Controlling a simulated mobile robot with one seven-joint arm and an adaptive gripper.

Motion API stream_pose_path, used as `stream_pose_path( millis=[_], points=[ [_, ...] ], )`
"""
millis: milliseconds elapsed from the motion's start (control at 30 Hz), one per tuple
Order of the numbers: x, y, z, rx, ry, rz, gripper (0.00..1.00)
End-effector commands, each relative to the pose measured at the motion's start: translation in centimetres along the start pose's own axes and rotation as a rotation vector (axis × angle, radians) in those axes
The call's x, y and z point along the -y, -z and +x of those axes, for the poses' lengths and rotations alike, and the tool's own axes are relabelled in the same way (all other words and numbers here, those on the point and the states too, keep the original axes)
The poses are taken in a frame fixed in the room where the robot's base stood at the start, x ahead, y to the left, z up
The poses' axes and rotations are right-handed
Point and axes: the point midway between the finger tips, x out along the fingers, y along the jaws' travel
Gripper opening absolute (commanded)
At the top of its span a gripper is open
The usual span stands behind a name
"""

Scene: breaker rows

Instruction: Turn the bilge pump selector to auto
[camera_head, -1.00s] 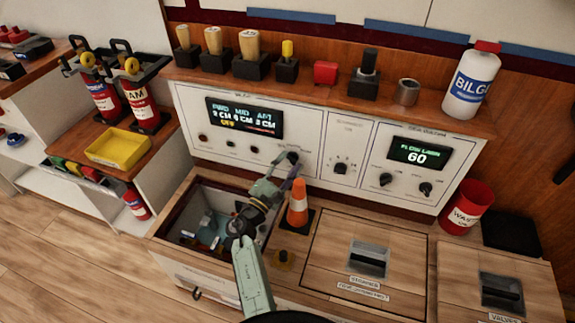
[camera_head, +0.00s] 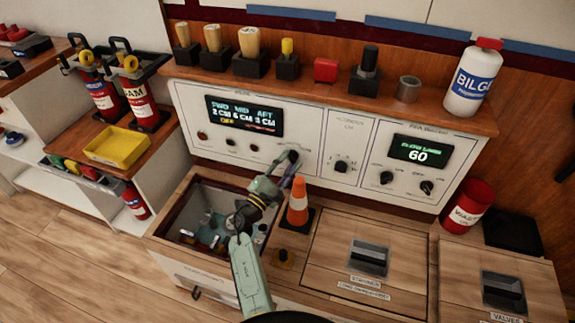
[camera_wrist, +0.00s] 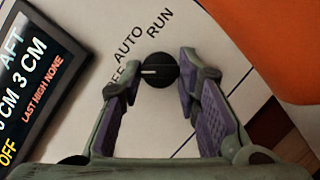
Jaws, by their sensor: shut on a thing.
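The bilge pump selector is a round black knob (camera_wrist: 159,70) with a white pointer line, on the white panel. In the wrist view its labels read OFF (partly hidden), AUTO and RUN. The pointer lies toward the left, at the OFF side, below AUTO. My gripper (camera_wrist: 160,78) is shut on the knob, one fingertip on each side. In the head view the gripper (camera_head: 280,176) reaches up to the knob (camera_head: 293,156) at the panel's lower middle. The bilge display (camera_head: 245,116) shows an orange OFF line, also seen in the wrist view.
An orange cone (camera_head: 298,202) stands close to the right of my gripper. An open compartment (camera_head: 183,190) lies below my arm. Other knobs (camera_head: 341,166) and a display reading 60 (camera_head: 418,153) are farther right. A shelf with several handled items runs above the panel.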

Motion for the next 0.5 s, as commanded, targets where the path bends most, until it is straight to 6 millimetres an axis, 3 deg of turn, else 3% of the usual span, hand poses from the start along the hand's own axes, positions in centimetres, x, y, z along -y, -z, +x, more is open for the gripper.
stream_pose_path(
  millis=[500],
  points=[
    [-0.24, 0.02, -0.04, 0.001, 0.16, 0.388, 0.02]
  ],
)
